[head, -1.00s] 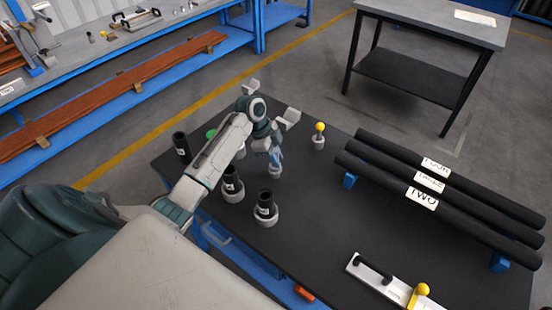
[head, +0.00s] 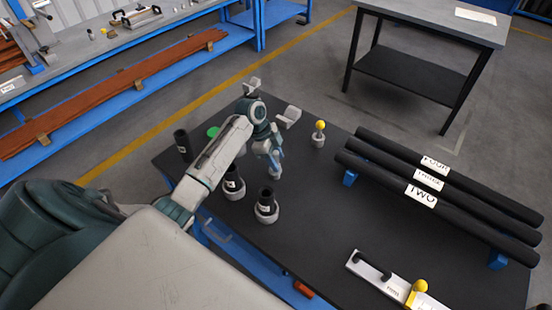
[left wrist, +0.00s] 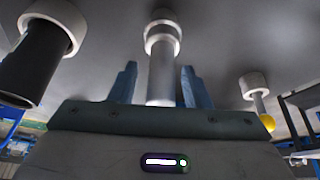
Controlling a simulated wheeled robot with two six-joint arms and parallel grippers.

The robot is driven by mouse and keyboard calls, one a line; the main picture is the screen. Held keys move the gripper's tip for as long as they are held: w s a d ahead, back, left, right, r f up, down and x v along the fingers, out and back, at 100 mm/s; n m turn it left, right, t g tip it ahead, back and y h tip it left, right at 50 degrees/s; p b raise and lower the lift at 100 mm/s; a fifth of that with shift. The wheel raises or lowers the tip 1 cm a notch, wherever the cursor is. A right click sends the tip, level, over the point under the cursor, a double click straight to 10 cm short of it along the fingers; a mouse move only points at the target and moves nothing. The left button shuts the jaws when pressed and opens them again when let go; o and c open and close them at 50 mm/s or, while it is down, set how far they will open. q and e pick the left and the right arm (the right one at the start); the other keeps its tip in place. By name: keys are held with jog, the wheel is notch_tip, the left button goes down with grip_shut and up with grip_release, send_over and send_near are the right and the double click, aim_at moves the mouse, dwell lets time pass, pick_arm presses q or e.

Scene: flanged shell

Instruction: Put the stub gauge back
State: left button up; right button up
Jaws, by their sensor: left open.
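A short pale-grey cylinder (left wrist: 161,78), possibly the stub gauge, stands in a white ringed cup (left wrist: 162,32) in the left wrist view, which looks upside down. My left gripper (head: 275,160) is open, with its blue fingers on either side of the cylinder in the left wrist view. I cannot tell whether the fingers touch it. In the head view my left gripper and wrist mostly hide the cylinder and cup. My right gripper is not in view.
Black tubes in white cups (head: 266,212) stand near my left arm, with another black tube (head: 182,143) and a green disc (head: 213,132) behind. A yellow-balled piece (head: 319,130) is to the right. Long black bars (head: 440,188) and a handled plate (head: 370,272) occupy the right side.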

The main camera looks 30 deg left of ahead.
pick_arm(q)
jog(key=b+v, duration=0.4)
jog(key=v, duration=0.8)
